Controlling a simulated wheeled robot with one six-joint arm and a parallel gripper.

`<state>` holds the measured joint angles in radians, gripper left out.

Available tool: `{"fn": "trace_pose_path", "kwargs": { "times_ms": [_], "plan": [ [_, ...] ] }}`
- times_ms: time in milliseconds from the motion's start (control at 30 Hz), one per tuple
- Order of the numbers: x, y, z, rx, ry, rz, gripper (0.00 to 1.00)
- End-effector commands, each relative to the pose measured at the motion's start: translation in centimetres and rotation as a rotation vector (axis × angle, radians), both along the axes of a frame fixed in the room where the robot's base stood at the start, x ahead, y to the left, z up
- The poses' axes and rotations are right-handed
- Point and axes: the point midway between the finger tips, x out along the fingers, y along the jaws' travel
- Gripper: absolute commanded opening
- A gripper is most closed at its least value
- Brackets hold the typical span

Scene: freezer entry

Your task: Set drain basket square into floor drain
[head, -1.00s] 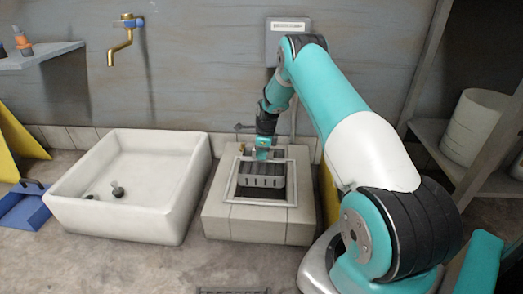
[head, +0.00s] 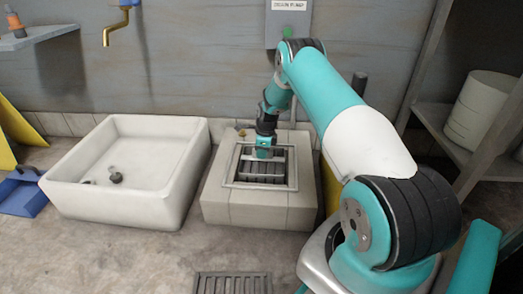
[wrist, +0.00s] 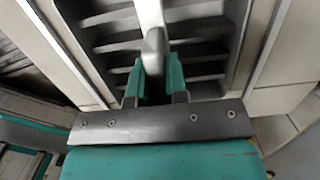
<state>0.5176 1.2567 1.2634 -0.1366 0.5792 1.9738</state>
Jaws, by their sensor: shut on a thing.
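The drain basket (head: 265,170) is grey and slotted, with a light handle bar across it. It sits low inside the opening of the floor drain (head: 260,187), a light metal frame set in a raised pale block. My gripper (head: 263,153) is above the back part of the opening. In the wrist view, the teal fingers of my gripper (wrist: 155,75) are shut on the handle of the basket (wrist: 200,52). The basket's dark slots show on both sides of the handle. I cannot tell whether the basket touches its seat or is fully square.
A white basin (head: 130,165) with a dark plug (head: 115,177) stands left of the drain block. A dark floor grate (head: 232,282) lies in front. A yellow panel stands close at the block's right, and a shelf rack (head: 440,125) with a white bucket (head: 480,110) stands farther right.

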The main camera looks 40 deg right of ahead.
Motion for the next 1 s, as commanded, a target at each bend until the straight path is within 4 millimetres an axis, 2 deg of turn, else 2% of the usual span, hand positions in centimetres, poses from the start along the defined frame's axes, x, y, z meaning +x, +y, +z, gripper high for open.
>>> {"fn": "trace_pose_path", "kwargs": {
  "times_ms": [600,1000],
  "plan": [
    [0.1,0.0,-4.6,-0.001,-0.002,0.0,0.0],
    [0.0,0.0,-5.7,0.0,-0.001,0.0,0.0]
  ]
}}
